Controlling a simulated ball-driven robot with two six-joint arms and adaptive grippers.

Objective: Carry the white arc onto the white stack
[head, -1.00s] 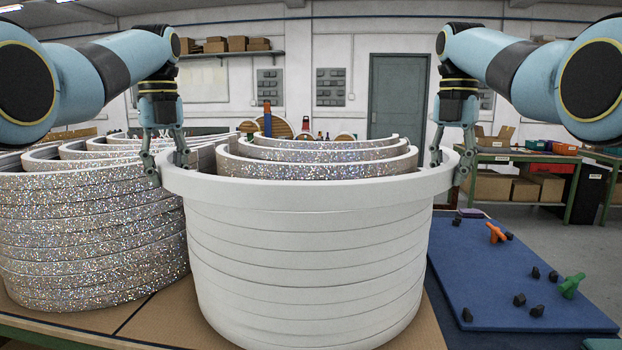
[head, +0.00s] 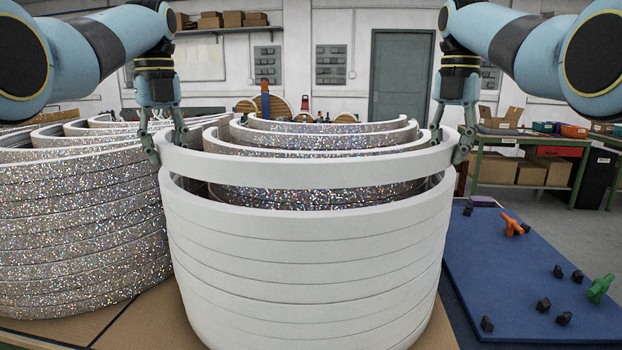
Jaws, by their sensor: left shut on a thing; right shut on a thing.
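The white arc (head: 310,175) is a plain curved band held level above the white stack (head: 305,265), with a dark gap between them in front. My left gripper (head: 167,147) is shut on the arc's left side, and my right gripper (head: 450,144) is shut on its right side. The white stack is several matching arcs piled on the table in the middle. Glittery surfaces behind it show through the gap. The arc's far ends are hard to make out against the arcs behind.
A stack of glitter arcs (head: 85,225) stands close on the left. More glitter arcs (head: 335,140) stand behind the white stack. A blue mat (head: 530,280) at the right holds small black pieces, an orange piece (head: 512,225) and a green piece (head: 600,288).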

